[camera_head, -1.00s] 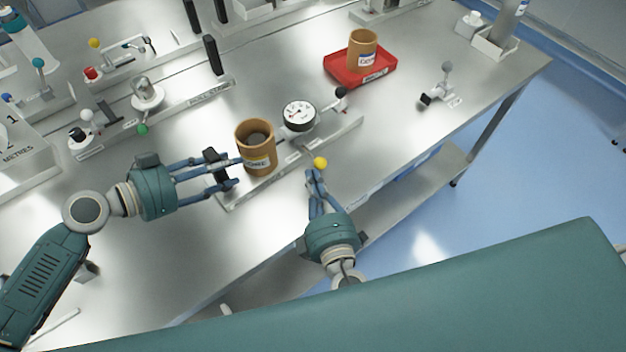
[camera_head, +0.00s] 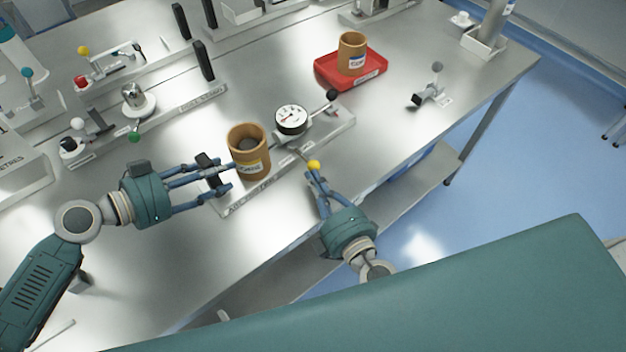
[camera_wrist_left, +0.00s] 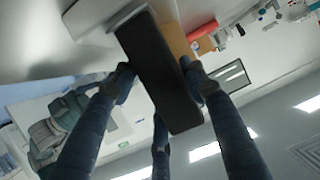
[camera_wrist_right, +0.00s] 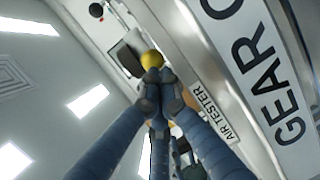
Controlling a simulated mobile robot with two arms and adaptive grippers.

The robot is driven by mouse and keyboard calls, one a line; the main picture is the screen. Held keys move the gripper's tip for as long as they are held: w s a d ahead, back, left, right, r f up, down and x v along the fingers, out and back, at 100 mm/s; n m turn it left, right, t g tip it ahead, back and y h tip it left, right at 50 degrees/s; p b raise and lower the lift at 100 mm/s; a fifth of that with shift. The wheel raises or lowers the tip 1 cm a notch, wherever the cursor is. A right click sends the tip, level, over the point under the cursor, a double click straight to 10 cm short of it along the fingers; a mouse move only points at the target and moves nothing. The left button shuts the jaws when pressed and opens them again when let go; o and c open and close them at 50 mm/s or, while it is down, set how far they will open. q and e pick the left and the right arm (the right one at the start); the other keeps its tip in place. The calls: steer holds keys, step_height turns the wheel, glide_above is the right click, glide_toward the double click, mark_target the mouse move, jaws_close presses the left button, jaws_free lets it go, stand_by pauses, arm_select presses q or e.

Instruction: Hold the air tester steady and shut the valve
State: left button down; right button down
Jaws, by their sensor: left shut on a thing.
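The air tester's long grey base (camera_head: 270,181) lies along the table's front edge. It carries a brown pot (camera_head: 248,164), a round white gauge (camera_head: 291,119), a black upright handle at its left end (camera_head: 208,170) and a thin valve lever with a yellow ball (camera_head: 313,165). My left gripper (camera_head: 216,180) is shut on the black handle; the left wrist view shows this dark handle (camera_wrist_left: 160,75) between its fingers. My right gripper (camera_head: 312,177) has its fingertips together at the yellow ball, which shows just beyond them in the right wrist view (camera_wrist_right: 152,59).
A small grey-knobbed fixture (camera_head: 430,94) is to the right. Bare table lies between the tray and fixture.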

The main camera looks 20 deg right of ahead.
steer(key=shift+w+d+n+y, duration=0.2)
steer(key=shift+d+n+y, duration=0.1)
steer(key=shift+d+y, duration=0.3)
steer(key=shift+w+d, duration=0.3)
steer(key=shift+d, duration=0.4)
steer(key=shift+a, duration=0.1)
stand_by(0.8)
steer(key=shift+s+a, duration=0.15)
steer(key=shift+s, duration=0.15)
steer(key=s, duration=0.1)
steer(key=s+a, duration=0.1)
steer(key=s, duration=0.2)
steer(key=shift+a+r, duration=0.35)
steer(key=shift+r, duration=0.05)
steer(key=v, duration=0.8)
steer(key=shift+s+a+r, duration=0.25)
steer(key=shift+s, duration=0.2)
